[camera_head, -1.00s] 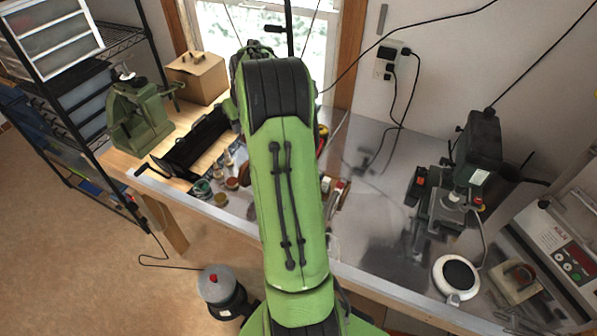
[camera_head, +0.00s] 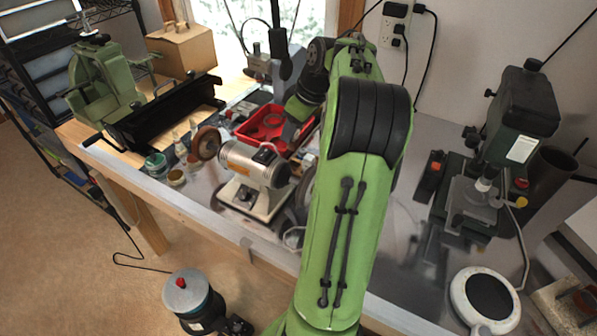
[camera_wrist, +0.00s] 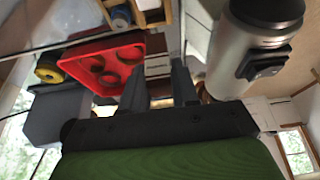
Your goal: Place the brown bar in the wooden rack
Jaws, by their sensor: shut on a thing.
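My gripper (camera_wrist: 158,85) shows in the wrist view with its two dark fingers a little apart, shut on a small piece that is hard to make out. I take it to be the brown bar, though its outline is unclear. In the head view my gripper hangs by the red tray (camera_head: 262,124), behind the bench grinder (camera_head: 257,166); my own arm partly covers that area. A wooden frame (camera_wrist: 160,17), possibly the wooden rack, shows at the top of the wrist view beyond the fingers. I cannot pick out the rack in the head view.
The grinder's silver body (camera_wrist: 228,50) is close on the right in the wrist view. The red tray (camera_wrist: 97,66) is at left there. Small pots (camera_head: 156,164), a black folded tool (camera_head: 165,113) and a green vice (camera_head: 105,80) stand left. A drill press (camera_head: 510,120) stands right.

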